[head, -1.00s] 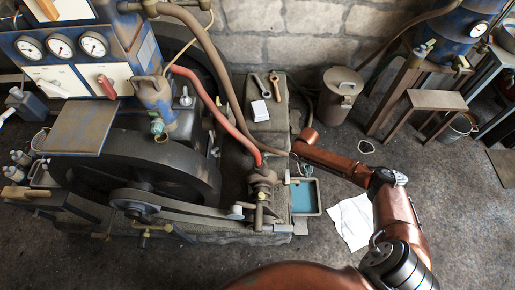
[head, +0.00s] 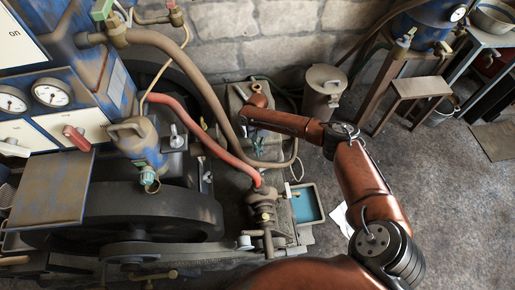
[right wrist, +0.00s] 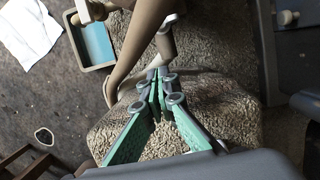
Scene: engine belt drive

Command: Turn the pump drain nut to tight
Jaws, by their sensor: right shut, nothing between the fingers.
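The pump (head: 263,205), a grey body with brass fittings, stands at the end of the red hose in the head view. I cannot tell which of its small fittings is the drain nut. My right gripper (head: 258,146) is over the stone block behind the pump, apart from it. In the right wrist view its teal fingers (right wrist: 160,74) are together at the tips with nothing between them. A tan hose and a brownish cylindrical part (right wrist: 166,44) lie just beyond the tips; I cannot tell whether they touch. My left gripper is out of view.
A blue-floored tray (head: 307,204) sits right of the pump, with white paper (head: 341,218) on the floor. A lidded can (head: 325,92) stands behind. Floor at right is clear.

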